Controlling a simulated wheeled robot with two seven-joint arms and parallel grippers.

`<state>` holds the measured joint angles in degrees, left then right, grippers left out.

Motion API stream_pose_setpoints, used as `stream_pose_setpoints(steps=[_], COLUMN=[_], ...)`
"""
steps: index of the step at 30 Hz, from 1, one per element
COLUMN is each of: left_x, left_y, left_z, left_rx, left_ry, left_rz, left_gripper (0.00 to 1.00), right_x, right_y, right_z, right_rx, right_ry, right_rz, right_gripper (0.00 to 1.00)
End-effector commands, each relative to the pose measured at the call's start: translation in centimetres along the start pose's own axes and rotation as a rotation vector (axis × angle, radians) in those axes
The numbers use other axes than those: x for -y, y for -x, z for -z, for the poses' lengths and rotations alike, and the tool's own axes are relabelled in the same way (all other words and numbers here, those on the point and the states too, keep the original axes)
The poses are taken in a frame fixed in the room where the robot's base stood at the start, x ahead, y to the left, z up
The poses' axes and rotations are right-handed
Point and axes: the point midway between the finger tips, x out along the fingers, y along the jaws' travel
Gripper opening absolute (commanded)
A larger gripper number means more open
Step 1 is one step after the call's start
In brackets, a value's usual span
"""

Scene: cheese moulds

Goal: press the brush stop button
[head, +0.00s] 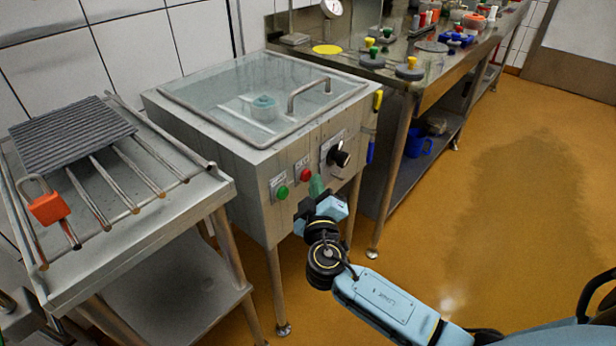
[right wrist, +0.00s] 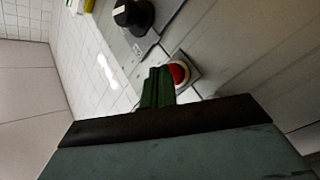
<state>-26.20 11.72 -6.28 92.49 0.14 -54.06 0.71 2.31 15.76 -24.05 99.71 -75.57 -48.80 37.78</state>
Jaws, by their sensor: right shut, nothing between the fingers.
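The brush machine (head: 235,170) is a metal box on legs with a clear lid. Its front panel carries a green button (head: 282,192), a red button (head: 305,175) and a black knob (head: 338,156). The red button, which looks like the stop button, also shows in the right wrist view (right wrist: 179,74). My right gripper (head: 317,184) is shut and empty, its green fingertips just right of and below the red button in the head view. In the right wrist view the fingertips (right wrist: 157,88) partly overlap the button's edge; contact cannot be told. My left gripper is out of view.
A metal rack table (head: 190,215) with a grey ridged mat (head: 70,140) and an orange padlock (head: 48,208) stands at the left. A steel bench (head: 425,90) with several moulds and tools stands behind at the right. The orange floor (head: 480,190) at the right is clear.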

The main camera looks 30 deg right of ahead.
Motion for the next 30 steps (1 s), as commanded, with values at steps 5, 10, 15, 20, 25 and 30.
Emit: stream_pose_setpoints(steps=[5,10,15,20,25,30], left_x=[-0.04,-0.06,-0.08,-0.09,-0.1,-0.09], left_y=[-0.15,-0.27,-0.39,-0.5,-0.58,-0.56], left_z=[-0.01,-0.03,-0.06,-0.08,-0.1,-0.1], left_rx=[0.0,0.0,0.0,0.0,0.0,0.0], left_ry=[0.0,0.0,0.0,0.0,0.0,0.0], left_rz=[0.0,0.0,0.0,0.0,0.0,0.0], left_gripper=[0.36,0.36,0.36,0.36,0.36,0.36], right_x=[0.14,0.26,0.35,0.43,0.49,0.46], right_y=[-0.13,-0.28,-0.43,-0.58,-0.71,-0.7], right_z=[0.08,0.18,0.29,0.41,0.52,0.53], right_rx=[0.0,0.0,0.0,0.0,-0.001,-0.001], right_ry=[0.0,-0.001,-0.001,-0.002,-0.001,-0.001], right_rz=[0.0,0.0,0.0,0.0,0.0,0.0], right_gripper=[0.0,0.0,0.0,0.0,0.0,0.0])
